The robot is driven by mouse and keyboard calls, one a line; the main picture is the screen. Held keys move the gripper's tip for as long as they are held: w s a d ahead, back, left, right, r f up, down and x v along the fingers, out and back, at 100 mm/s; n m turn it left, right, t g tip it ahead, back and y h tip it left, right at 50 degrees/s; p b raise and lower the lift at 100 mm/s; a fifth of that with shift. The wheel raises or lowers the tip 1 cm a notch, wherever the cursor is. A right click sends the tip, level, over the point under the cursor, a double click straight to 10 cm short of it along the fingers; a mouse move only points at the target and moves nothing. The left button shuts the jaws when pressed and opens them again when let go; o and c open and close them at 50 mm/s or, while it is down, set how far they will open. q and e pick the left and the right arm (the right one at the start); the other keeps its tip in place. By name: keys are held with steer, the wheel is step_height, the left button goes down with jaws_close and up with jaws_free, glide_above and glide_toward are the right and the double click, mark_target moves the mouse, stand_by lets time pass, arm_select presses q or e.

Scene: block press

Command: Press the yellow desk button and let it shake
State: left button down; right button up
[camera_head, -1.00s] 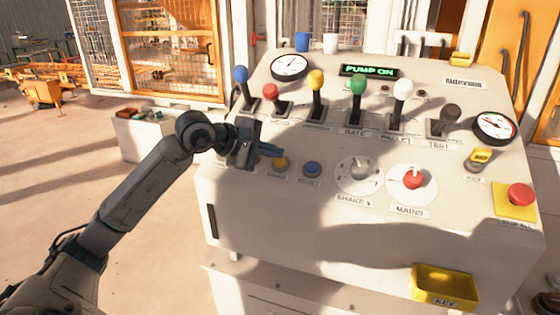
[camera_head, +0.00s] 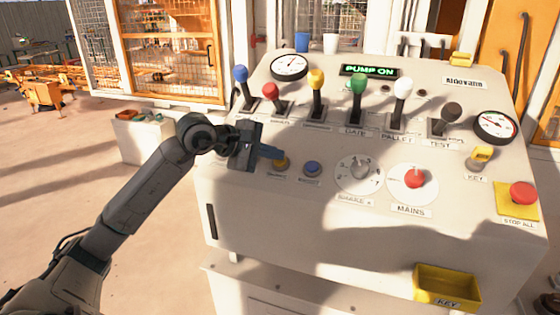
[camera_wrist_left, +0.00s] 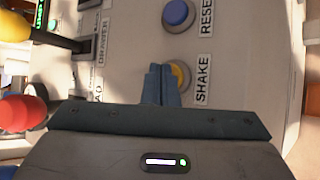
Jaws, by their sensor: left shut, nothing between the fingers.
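The yellow desk button (camera_head: 282,164), labelled SHAKE in the left wrist view, is a small round button at the left of the panel's front row. It also shows in the left wrist view (camera_wrist_left: 183,76), partly hidden behind the fingertips. My left gripper (camera_head: 277,154) is shut and empty, with its blue-grey fingers together. The fingertips are at the button's upper left edge in the head view and overlap it in the left wrist view (camera_wrist_left: 162,80). I cannot tell whether they touch it or whether it is pushed in. My right gripper is not in view.
A blue RESET button (camera_head: 312,168) sits just right of the yellow one. A dial (camera_head: 359,174) and the red MAINS knob (camera_head: 414,178) are further right. Several coloured levers, such as the red one (camera_head: 270,91), stand behind my gripper. The panel's front strip is clear.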

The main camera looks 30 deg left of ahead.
arm_select(q)
steer(key=shift+w+f+b, duration=0.15)
steer(key=shift+f+b, duration=0.15)
steer(key=shift+f, duration=0.1)
steer(key=shift+r, duration=0.1)
stand_by(0.5)
steer(key=shift+s+r, duration=0.35)
steer(key=shift+r, duration=0.4)
steer(key=shift+r, duration=0.1)
steer(key=r, duration=0.1)
steer(key=s+r+p, duration=0.1)
steer(key=r, duration=0.1)
steer(key=s+r, duration=0.1)
steer(key=shift+d+r+p, duration=0.2)
steer(key=shift+d+p, duration=0.1)
steer(key=shift+p, duration=0.05)
steer(key=shift+f, duration=0.1)
